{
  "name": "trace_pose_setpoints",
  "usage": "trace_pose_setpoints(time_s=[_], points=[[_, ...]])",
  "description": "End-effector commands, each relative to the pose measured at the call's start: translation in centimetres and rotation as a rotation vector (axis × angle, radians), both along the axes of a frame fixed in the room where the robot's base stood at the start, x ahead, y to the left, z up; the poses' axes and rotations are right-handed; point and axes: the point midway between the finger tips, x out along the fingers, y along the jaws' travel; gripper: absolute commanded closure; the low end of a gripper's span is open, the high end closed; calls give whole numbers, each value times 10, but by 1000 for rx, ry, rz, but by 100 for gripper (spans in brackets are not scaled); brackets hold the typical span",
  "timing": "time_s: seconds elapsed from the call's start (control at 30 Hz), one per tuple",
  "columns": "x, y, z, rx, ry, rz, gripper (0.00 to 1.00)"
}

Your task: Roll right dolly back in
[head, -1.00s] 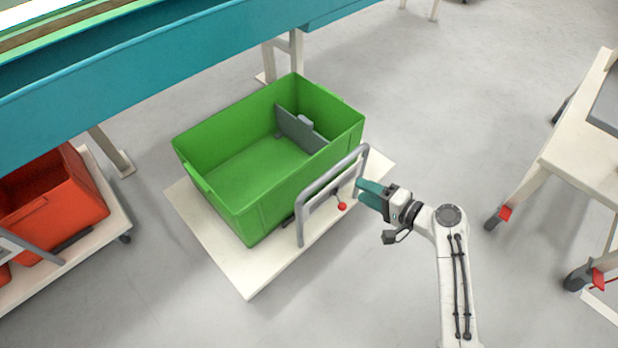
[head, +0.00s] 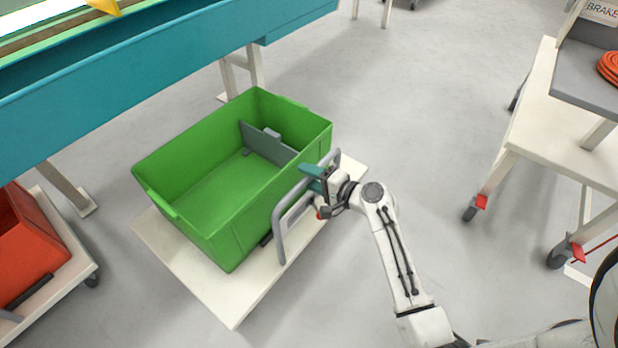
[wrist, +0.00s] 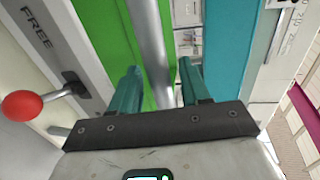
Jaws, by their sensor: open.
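The right dolly (head: 235,312) is a cream platform carrying a green bin (head: 200,215) with a grey divider inside. A grey tube handle (head: 279,235) stands upright at its near right side. My gripper (head: 315,178) is at the upper far part of this handle. In the wrist view the handle tube (wrist: 148,40) runs between the teal fingers of my gripper (wrist: 160,85), which are open on either side of it. A red ball lever (wrist: 22,106) sits to the left there, near a plate marked FREE (wrist: 38,40).
A teal bench (head: 150,85) spans the upper left, with a cream leg (head: 68,185) between the dollies. A red bin (head: 30,250) stands on another dolly at the left. A wheeled cream cart (head: 560,145) is on the right. Grey floor is clear between.

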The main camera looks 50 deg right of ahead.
Motion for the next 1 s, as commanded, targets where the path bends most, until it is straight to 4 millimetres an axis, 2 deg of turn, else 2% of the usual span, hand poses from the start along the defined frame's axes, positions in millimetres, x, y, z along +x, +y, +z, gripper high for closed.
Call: trace_pose_setpoints(time_s=[0.33, 0.8, 1.0], points=[[4, 0, 0, -1, 0, 0, 55], [4, 0, 0, -1, 0, 0, 100], [4, 0, 0, -1, 0, 0, 100]])
